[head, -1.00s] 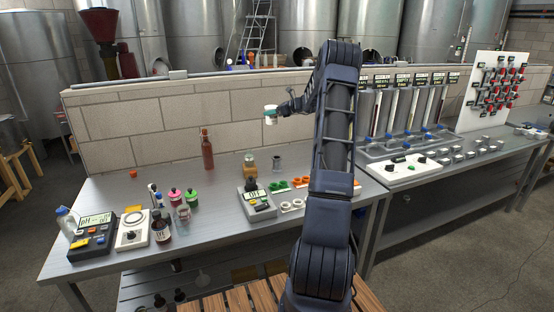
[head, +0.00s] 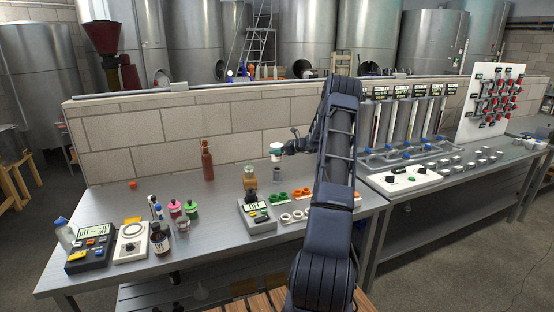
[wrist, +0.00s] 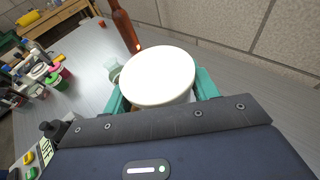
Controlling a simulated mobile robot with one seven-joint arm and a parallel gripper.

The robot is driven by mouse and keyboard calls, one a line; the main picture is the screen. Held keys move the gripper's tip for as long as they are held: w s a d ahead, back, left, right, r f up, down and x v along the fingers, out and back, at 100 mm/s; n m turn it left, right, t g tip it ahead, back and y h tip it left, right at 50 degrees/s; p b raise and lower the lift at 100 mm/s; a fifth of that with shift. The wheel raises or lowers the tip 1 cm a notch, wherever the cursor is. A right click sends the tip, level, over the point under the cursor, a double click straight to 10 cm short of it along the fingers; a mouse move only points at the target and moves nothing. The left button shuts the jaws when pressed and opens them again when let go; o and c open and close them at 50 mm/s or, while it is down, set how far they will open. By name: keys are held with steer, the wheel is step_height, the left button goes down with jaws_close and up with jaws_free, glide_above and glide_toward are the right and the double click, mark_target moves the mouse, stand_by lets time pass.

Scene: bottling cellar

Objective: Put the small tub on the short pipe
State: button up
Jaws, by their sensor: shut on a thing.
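My gripper (head: 276,153) is shut on the small tub (head: 277,148), a white tub with a flat top. In the wrist view the tub (wrist: 158,77) sits upright between the teal fingers. The short pipe (head: 277,175), a small grey upright cylinder, stands on the bench. In the head view the tub is just above the pipe, with a small gap seen between them. In the wrist view the pipe is hidden behind the tub and gripper.
A glass jar on an amber block (head: 250,186) stands close left of the pipe. A brown bottle (head: 207,160) is behind to the left. Orange and green rings (head: 300,194) lie in front to the right. A block wall (head: 150,142) runs behind the bench.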

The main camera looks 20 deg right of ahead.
mark_target(277, 157)
steer(key=shift+f, duration=2.45)
steer(key=shift+f, duration=0.15)
steer(key=o, duration=1.2)
steer(key=shift+c, duration=0.2)
